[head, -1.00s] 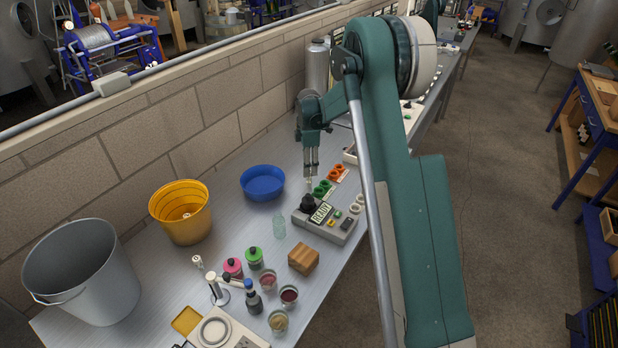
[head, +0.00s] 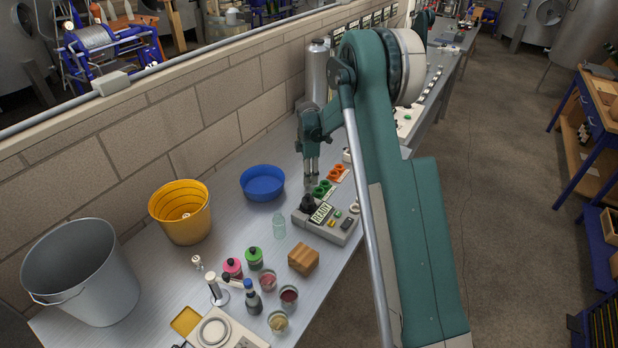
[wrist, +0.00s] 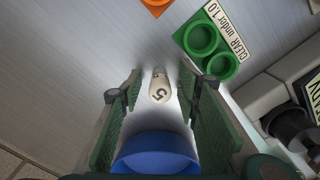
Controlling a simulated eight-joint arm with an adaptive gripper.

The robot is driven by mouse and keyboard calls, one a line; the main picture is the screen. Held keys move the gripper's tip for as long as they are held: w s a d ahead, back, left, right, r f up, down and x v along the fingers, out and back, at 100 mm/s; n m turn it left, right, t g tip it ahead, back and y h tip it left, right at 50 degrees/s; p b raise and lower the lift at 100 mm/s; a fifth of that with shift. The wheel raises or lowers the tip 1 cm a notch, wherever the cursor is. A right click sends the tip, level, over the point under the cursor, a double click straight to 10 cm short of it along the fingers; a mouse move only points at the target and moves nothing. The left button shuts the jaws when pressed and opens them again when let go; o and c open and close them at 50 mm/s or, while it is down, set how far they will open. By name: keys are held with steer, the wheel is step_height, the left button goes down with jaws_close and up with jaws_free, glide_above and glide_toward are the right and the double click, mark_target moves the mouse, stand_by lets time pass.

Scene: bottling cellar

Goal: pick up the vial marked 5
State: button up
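The vial marked 5 (wrist: 159,88) is small and pale, with a dark 5 on its near end. In the wrist view it shows between my two fingers, with a gap on both sides. My gripper (wrist: 160,100) is open, its green finger pads left and right of the vial and apart from it. In the head view my gripper (head: 311,184) points down over the bench, just behind the green holder, and hides most of the vial there.
The green two-hole holder (wrist: 208,50) labelled CLEAR stands close by, with an orange holder (head: 337,174) beyond. A grey device (head: 330,226) reading READY stands in front. The blue bowl (head: 262,182) is left.

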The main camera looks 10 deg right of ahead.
steer(key=shift+c, duration=0.3)
steer(key=c, duration=0.9)
steer(key=shift+r, duration=0.1)
steer(key=shift+r+p, duration=0.4)
steer(key=shift+r, duration=4.5)
